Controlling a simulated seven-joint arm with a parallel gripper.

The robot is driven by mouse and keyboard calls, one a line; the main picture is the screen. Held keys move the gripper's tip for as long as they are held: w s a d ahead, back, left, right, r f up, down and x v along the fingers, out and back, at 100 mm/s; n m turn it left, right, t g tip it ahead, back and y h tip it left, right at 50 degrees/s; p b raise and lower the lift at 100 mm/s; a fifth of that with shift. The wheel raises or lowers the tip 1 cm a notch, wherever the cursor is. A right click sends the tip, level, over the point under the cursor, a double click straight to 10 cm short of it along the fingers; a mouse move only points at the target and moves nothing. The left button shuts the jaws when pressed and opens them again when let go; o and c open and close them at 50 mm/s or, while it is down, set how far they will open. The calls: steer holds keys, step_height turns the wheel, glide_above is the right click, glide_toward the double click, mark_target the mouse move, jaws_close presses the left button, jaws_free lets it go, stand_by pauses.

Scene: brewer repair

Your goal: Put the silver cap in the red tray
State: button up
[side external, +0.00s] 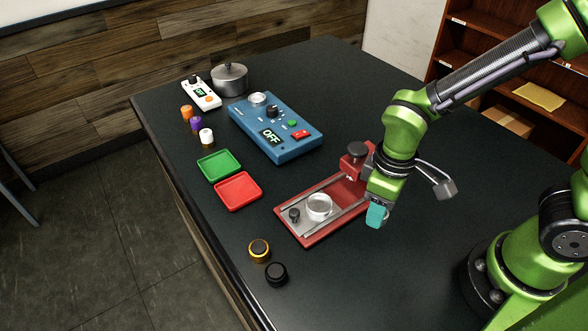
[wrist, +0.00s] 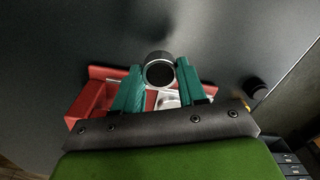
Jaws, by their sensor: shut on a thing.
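The silver cap (wrist: 160,72) shows in the wrist view as a ring with a bright rim and dark inside, held between the teal fingers. My gripper (side external: 377,216) is shut on it, beside the right part of the red fixture in the side view. The cap is hidden by the fingers in the side view. The red tray (side external: 238,191) lies flat and empty on the table, to the left of my gripper, beyond the fixture.
The red fixture (side external: 290,228) with rails and a clear round part (side external: 319,207) lies between my gripper and the red tray. A green tray (side external: 221,165) is beside the red one. A gold-and-black cap (side external: 258,250) and a black cap (side external: 276,273) stand near the front edge. A blue device (side external: 275,128) stands behind.

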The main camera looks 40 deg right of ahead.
steer(key=shift+n, duration=0.4)
steer(key=w+a, duration=0.4)
steer(key=w, duration=0.3)
steer(key=w+a, duration=0.5)
steer(key=w, duration=0.3)
steer(key=w+a, duration=0.5)
steer(key=w, duration=0.3)
steer(key=w+a+r, duration=0.2)
steer(key=w+r, duration=0.2)
glide_above(239, 192)
step_height(239, 192, down, 6)
steer(key=shift+r, duration=0.2)
steer(key=shift+f, duration=2)
steer(key=shift+f, duration=0.2)
steer(key=o, duration=0.8)
